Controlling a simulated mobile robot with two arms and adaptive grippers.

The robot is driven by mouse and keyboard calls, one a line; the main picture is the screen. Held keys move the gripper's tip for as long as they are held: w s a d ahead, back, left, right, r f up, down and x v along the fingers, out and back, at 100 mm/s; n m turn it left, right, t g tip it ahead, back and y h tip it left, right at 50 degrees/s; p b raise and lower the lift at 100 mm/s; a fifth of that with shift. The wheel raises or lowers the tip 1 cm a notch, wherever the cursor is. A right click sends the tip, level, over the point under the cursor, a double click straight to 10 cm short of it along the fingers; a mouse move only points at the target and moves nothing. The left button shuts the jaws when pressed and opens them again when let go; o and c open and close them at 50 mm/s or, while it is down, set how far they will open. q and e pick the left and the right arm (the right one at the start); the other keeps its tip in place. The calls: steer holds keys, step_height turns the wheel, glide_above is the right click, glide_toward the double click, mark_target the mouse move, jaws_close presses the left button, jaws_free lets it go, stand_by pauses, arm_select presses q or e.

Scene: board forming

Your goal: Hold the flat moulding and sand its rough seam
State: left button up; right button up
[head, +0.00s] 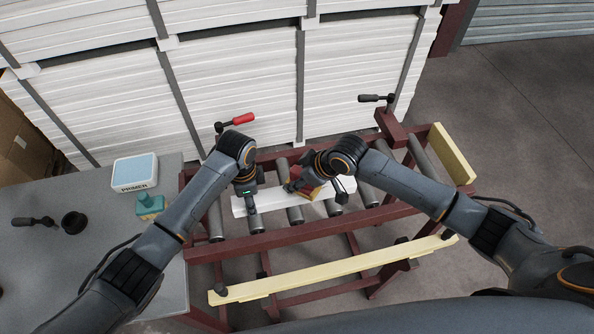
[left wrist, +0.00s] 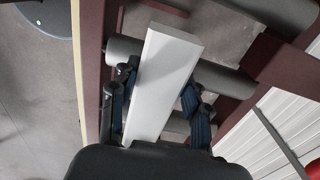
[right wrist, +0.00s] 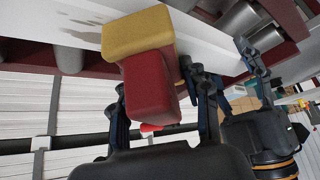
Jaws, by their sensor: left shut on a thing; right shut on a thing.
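The flat white moulding (head: 272,200) lies across the rollers of the dark red stand. In the left wrist view it runs between the fingers of my left gripper (left wrist: 158,108), which is shut on the moulding (left wrist: 165,75) near its left end. My right gripper (right wrist: 165,98) is shut on the red handle (right wrist: 150,85) of a sanding block. The block's yellow pad (right wrist: 138,32) is at the moulding's face, beside a brownish rough patch (right wrist: 82,22). Whether the pad presses on it is unclear. The block also shows in the head view (head: 318,192).
The roller stand (head: 285,238) has a pale yellow board (head: 335,271) along its front. Stacked white boards (head: 235,85) stand behind.

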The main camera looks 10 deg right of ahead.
arm_select(q)
steer(key=shift+s+a+f, duration=0.1)
steer(key=shift+s+f, duration=0.1)
arm_select(e)
steer(key=d, duration=0.6)
steer(key=shift+w+d, duration=0.15)
steer(key=shift+d, duration=0.15)
steer(key=shift+a, duration=3.4)
steer(key=shift+d+r, duration=0.1)
steer(key=shift+r, duration=3.95)
arm_select(q)
steer(key=o, duration=1.2)
steer(key=shift+w, duration=0.1)
steer(key=shift+r, duration=0.1)
steer(key=shift+w+r, duration=0.1)
steer(key=shift+r, duration=0.1)
step_height(320, 180, up, 12)
steer(key=shift+f, duration=0.2)
